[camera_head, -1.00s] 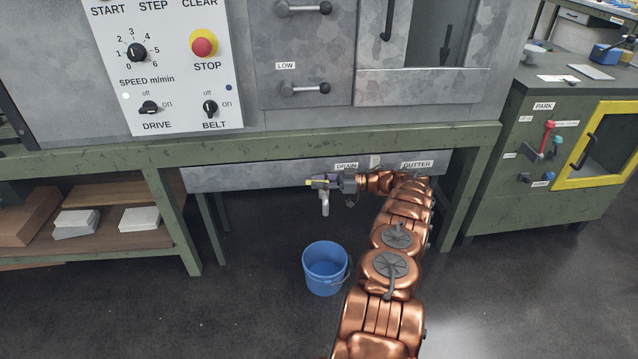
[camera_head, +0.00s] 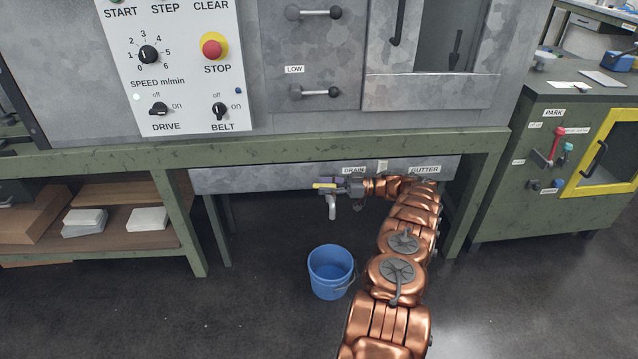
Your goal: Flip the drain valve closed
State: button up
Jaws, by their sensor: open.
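The drain valve sits under the DRAIN label on the long metal trough below the machine. Its yellow lever (camera_head: 324,186) lies roughly level, across the picture. Its grey spout (camera_head: 332,208) hangs down above the blue bucket (camera_head: 331,271). My gripper (camera_head: 342,186) is open and reaches in from the right at the height of the lever, close beside its right end. I cannot tell whether a finger touches the lever. The gripper hides part of the valve body.
The green frame beam (camera_head: 290,148) runs just above the valve and trough (camera_head: 250,178). A green post stands right of my arm. A shelf (camera_head: 125,235) with boxes is at the left, a green cabinet (camera_head: 500,200) at the right. The floor around the bucket is clear.

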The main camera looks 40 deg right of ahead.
jog(key=shift+r+m+t+h+p, duration=0.1)
jog(key=shift+m+t+h+p, duration=0.3)
jog(key=shift+h+p, duration=0.1)
jog(key=shift+m+t+h+p, duration=0.3)
jog(key=shift+m+t+h, duration=0.1)
jog(key=shift+h, duration=0.1)
jog(key=shift+m+t+h, duration=0.3)
jog(key=shift+w+d+m+t+h+p, duration=0.15)
jog(key=shift+m+t+h+p, duration=0.3)
jog(key=shift+h, duration=0.25)
